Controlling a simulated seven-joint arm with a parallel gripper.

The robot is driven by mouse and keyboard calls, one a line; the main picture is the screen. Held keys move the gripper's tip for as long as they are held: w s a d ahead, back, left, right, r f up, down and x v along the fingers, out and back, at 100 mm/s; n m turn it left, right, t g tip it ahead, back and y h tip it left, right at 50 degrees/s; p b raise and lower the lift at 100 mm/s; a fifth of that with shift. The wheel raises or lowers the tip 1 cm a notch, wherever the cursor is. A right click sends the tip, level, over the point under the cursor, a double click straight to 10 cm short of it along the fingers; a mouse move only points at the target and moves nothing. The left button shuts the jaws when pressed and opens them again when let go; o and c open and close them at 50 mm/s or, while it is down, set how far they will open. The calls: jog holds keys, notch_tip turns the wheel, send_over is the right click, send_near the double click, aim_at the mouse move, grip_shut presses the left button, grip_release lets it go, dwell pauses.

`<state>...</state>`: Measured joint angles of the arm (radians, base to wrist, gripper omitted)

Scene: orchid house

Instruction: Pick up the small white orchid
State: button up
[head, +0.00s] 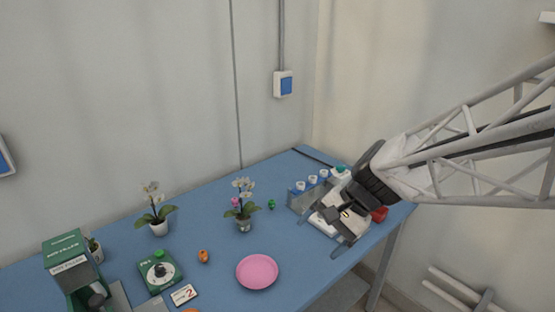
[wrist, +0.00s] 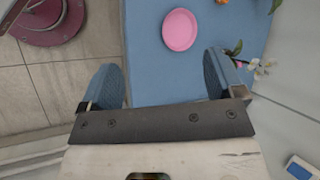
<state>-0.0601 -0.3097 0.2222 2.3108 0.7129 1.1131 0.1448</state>
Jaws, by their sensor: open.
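Two white-flowered orchids stand upright on the blue table in the head view. One orchid (head: 158,215) is in a white pot at the left. The other orchid (head: 242,210) is in a greyish pot near the middle. I cannot tell which is smaller. My gripper (head: 325,232) is open and empty, above the table's right part, to the right of both. In the wrist view my gripper (wrist: 160,68) has its fingers wide apart over the blue tabletop. White blossoms of an orchid (wrist: 262,68) show beyond the right finger; its pot is hidden or out of frame.
A pink plate (head: 257,271) lies left of my gripper. A rack with white-capped bottles (head: 312,183) stands behind it. A green box (head: 160,270), an orange object (head: 203,256), a card (head: 184,295) and a dark green carton (head: 72,265) occupy the left. Walls stand close behind the table.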

jog(key=w+a+f+m+y, duration=0.3)
jog(key=w+a, duration=0.2)
jog(key=w, duration=0.2)
jog(key=w+a+f+m+y, duration=0.35)
jog(key=w+a, duration=0.25)
jog(key=w, duration=0.2)
jog(key=m+t+y, duration=0.4)
jog(key=m+t, duration=0.1)
jog(key=m, duration=0.2)
send_over(250, 218)
jog(key=w+v, duration=0.1)
jog(key=v, duration=0.4)
notch_tip(250, 218, down, 8)
jog(key=shift+s+f, duration=0.2)
jog(key=shift+s, duration=0.1)
notch_tip(250, 218, down, 8)
jog(key=shift+r, duration=0.1)
jog(key=shift+a, duration=0.2)
jog(key=shift+w+a, duration=0.15)
jog(key=shift+a, duration=0.25)
jog(key=shift+a, duration=0.1)
jog(key=shift+x, duration=3.05)
